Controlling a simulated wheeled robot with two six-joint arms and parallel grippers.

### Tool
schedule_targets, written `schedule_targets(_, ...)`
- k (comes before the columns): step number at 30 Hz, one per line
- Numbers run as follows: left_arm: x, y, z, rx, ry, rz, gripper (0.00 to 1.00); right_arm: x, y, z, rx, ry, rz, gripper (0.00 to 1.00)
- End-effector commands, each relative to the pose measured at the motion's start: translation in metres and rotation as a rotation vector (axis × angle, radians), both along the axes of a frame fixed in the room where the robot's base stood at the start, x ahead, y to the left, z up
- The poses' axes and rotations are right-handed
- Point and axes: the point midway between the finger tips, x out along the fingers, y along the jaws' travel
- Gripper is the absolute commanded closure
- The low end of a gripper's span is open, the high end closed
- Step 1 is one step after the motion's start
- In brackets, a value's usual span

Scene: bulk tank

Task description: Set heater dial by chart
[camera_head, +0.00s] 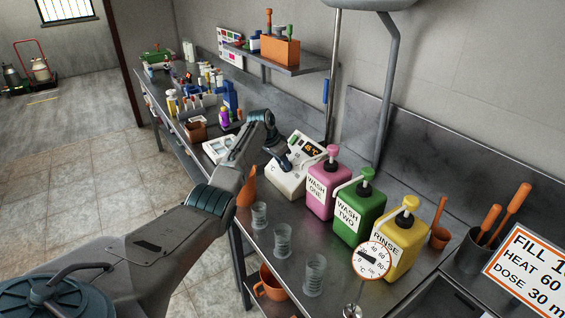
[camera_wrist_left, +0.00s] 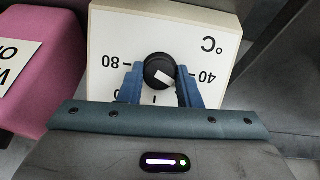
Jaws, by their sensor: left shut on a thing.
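The heater (camera_head: 287,180) is a white box on the steel bench with an orange digital display (camera_head: 312,150), too small to read surely. My left gripper (camera_head: 281,164) is at its front. In the left wrist view, its blue fingers (camera_wrist_left: 159,88) are shut on the black heater dial (camera_wrist_left: 158,68). The dial's white mark slants toward the lower right; its exact setting is unclear. The panel (camera_wrist_left: 215,35) shows 80 at left and 40 at right, upside down. The chart (camera_head: 532,272), cut off at the right edge, reads "HEAT 60" and "DOSE 30". My right gripper is out of view.
Pink (camera_head: 324,187), green (camera_head: 358,212) and yellow (camera_head: 399,240) pump jugs stand right of the heater. Clear measuring cups (camera_head: 282,240) stand along the front edge. A round thermometer (camera_head: 373,260) stands before the yellow jug. A shelf (camera_head: 280,64) hangs above.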

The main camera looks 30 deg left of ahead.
Motion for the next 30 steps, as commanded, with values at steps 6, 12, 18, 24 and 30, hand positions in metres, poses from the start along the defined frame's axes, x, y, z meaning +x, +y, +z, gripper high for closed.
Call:
schedule_targets(6,0.0,-0.001,0.0,0.017,-0.006,-0.024,0.92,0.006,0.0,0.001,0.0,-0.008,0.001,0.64)
schedule_targets(12,0.0,-0.001,0.0,0.074,-0.03,-0.097,0.92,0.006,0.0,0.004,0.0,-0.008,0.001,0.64)
schedule_targets(18,-0.001,-0.002,0.0,0.171,-0.069,-0.222,0.92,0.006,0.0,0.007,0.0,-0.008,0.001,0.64)
schedule_targets(24,-0.002,-0.004,0.0,0.284,-0.117,-0.369,0.92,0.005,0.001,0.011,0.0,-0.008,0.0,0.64)
schedule_targets(30,-0.003,-0.005,-0.001,0.397,-0.163,-0.515,0.92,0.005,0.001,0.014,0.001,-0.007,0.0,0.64)
